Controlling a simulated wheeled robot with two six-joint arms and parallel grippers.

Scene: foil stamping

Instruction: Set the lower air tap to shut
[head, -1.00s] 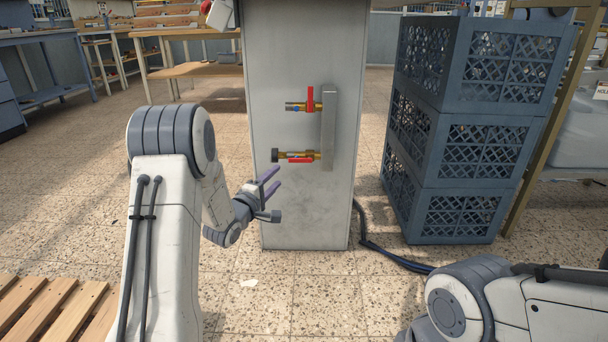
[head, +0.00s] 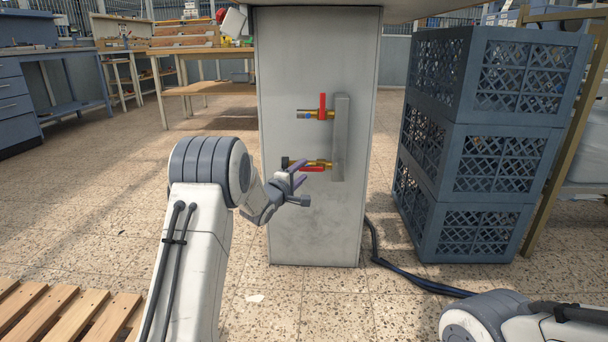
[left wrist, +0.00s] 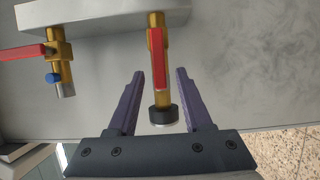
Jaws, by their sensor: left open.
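The lower air tap (head: 312,168) is a brass valve on the grey panel, with a dark end fitting. Its red lever lies horizontal, along the pipe. In the left wrist view the lower tap (left wrist: 158,60) is in the middle, its lever in line with the brass body and its black end cap towards me. My left gripper (head: 300,181) is open at the lower tap's free end; its purple fingers (left wrist: 158,72) appear on either side of the tap, and contact cannot be told. The upper tap (head: 322,108) has its red lever upright, across its pipe. My right gripper is out of view.
A grey manifold block (head: 340,138) carries both taps on the grey pillar (head: 318,225). Stacked blue crates (head: 480,140) stand to the right. A dark hose (head: 410,281) runs along the floor. A wooden pallet (head: 65,315) lies at lower left.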

